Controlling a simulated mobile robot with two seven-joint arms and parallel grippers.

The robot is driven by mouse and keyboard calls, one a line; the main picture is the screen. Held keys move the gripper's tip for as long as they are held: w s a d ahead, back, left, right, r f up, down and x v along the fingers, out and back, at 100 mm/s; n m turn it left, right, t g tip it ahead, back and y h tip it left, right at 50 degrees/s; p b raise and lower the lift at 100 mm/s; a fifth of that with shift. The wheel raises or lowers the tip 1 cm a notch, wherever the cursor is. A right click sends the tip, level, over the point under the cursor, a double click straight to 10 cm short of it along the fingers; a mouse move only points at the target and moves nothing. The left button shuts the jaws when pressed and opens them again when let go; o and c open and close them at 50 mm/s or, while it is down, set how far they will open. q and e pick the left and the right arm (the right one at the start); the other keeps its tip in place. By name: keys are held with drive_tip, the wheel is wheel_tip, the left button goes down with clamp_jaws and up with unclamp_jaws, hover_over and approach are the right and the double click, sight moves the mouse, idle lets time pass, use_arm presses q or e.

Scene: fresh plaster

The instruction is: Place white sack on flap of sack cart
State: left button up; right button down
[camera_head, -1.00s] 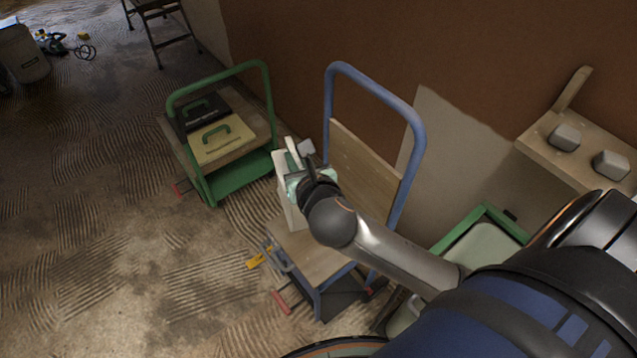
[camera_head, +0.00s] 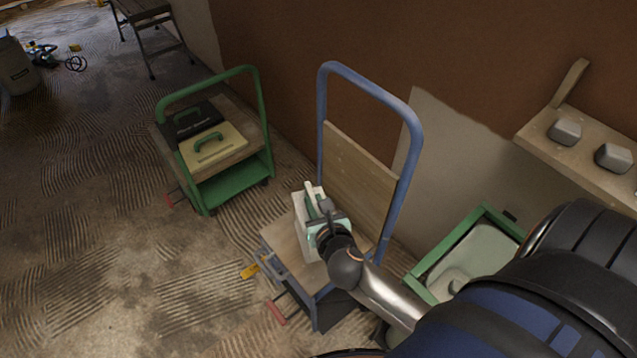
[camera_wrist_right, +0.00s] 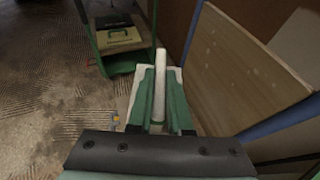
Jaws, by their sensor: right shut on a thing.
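The white sack (camera_head: 302,232) is upright in the jaws of my right gripper (camera_head: 316,204). In the right wrist view, the green fingers (camera_wrist_right: 160,96) are closed on a white ridge at the top of the sack (camera_wrist_right: 161,62). The blue-framed sack cart (camera_head: 404,190) has a wooden flap (camera_head: 281,240) at its foot and a wooden back panel (camera_head: 358,172). The sack is over the flap, in front of the back panel. Its bottom is at or very near the flap; I cannot tell whether it touches. My left gripper is not in view.
A green cart (camera_head: 232,188) with a black case (camera_head: 190,118) and a cream case (camera_head: 214,148) stands at left. A green-edged tray (camera_head: 478,245) and a wooden shelf with grey blocks (camera_head: 566,132) are at right.

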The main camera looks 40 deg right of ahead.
drive_tip(key=x, duration=0.4)
drive_tip(key=shift+w+d+r+b, duration=0.1)
drive_tip(key=shift+w+b, duration=0.05)
drive_tip(key=shift+b, duration=0.15)
use_arm(q)
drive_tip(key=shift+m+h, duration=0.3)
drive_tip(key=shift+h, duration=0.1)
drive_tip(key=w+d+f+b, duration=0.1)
drive_tip(key=b, duration=0.1)
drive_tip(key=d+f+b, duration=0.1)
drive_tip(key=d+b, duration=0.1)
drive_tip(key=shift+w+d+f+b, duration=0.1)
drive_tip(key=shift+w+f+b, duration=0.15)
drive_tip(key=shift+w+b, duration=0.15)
use_arm(e)
drive_tip(key=w+d+f, duration=0.1)
drive_tip(key=w+f, duration=0.3)
drive_tip(key=f, duration=0.5)
drive_tip(key=shift+w+d, duration=0.35)
drive_tip(key=c, duration=1.3)
unclamp_jaws()
drive_tip(key=shift+s+f, duration=0.1)
drive_tip(key=shift+f, duration=0.25)
drive_tip(key=o, duration=0.5)
drive_tip(key=shift+c, duration=0.2)
drive_tip(key=shift+r, duration=0.1)
